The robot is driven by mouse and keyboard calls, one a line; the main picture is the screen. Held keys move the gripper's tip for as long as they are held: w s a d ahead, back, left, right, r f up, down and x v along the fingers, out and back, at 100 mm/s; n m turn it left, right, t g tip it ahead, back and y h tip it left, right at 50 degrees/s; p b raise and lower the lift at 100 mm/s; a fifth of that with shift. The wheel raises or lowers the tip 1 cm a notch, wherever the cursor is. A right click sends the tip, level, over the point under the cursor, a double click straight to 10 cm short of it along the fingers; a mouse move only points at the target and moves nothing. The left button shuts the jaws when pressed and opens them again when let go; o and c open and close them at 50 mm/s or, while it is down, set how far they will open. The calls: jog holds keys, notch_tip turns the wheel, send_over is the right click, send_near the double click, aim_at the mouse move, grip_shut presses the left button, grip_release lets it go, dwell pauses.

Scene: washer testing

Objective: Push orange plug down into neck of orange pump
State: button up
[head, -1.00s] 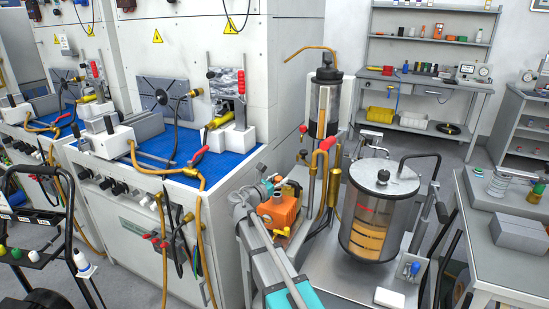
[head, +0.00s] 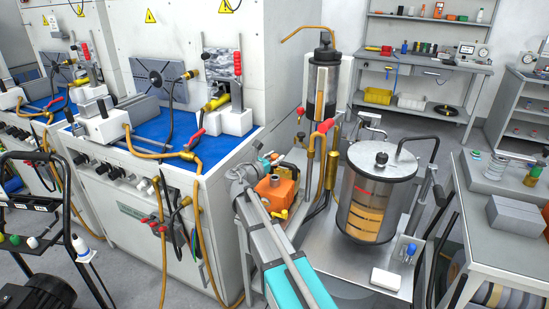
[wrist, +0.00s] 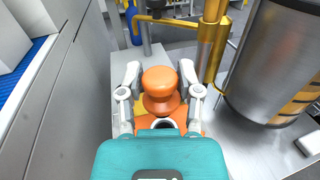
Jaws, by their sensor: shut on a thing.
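In the wrist view the orange plug (wrist: 160,84), with a rounded top, sits between the two grey fingers of my gripper (wrist: 160,76), which is shut on it. Behind and below it shows the orange pump (wrist: 196,128), with a dark round neck opening (wrist: 163,124) visible just below the plug in the picture. I cannot tell whether the plug touches the neck. In the head view the orange pump (head: 276,190) stands beside the end of my arm. My arm partly covers that area, and I cannot make out the plug there.
A steel tank (head: 376,195) with a lid and handle stands right of the pump on a metal plate. Brass pipes (wrist: 212,45) and a red-handled valve (head: 322,127) rise close behind it. A white bench with a blue top (head: 150,143) is at left.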

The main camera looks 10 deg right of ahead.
jog(key=shift+f+b, duration=1.3)
jog(key=shift+f, duration=0.15)
jog(key=shift+s, duration=0.1)
